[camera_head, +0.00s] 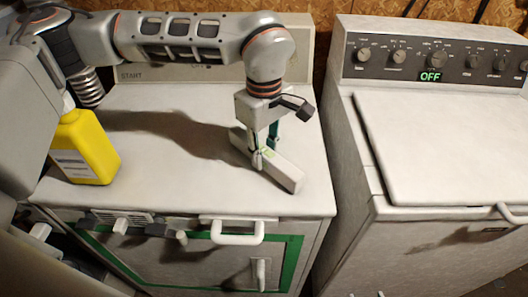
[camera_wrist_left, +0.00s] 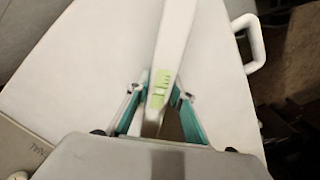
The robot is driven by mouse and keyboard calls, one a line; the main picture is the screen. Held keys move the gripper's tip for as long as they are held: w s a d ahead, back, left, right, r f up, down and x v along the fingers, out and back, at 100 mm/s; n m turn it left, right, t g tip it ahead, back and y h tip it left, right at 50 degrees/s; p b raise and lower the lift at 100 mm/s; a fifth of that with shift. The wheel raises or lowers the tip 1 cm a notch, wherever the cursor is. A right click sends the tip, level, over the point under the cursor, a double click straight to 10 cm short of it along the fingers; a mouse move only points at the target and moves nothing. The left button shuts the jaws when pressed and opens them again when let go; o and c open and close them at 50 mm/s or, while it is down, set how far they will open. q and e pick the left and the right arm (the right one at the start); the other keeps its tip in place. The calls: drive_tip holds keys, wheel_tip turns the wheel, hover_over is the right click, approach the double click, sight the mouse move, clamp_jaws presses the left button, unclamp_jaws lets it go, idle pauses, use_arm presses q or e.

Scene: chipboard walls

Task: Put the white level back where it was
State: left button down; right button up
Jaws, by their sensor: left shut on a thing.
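The white level (camera_head: 284,174) is a long bar with a green vial window near its middle. It lies slantwise over the right part of the white left-hand machine's top (camera_head: 190,178). My left gripper (camera_head: 264,156) points down and is shut around the level's middle. In the left wrist view the level (camera_wrist_left: 176,40) runs up between the green-sided fingers of the gripper (camera_wrist_left: 158,98), with the vial at the fingertips. I cannot tell whether the level's underside touches the top. My right gripper does not show.
A yellow bottle (camera_head: 85,147) stands at the left of the machine top. A control panel marked START rises behind. A second white machine (camera_head: 450,150), its panel reading OFF, stands to the right across a narrow gap. The top between bottle and level is clear.

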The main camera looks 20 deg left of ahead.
sight(264, 150)
use_arm(q)
drive_tip(key=c, duration=1.8)
unclamp_jaws()
drive_tip(key=shift+f, duration=0.15)
drive_tip(key=shift+o, duration=0.2)
wheel_tip(264, 150, up, 12)
drive_tip(key=shift+r, duration=0.2)
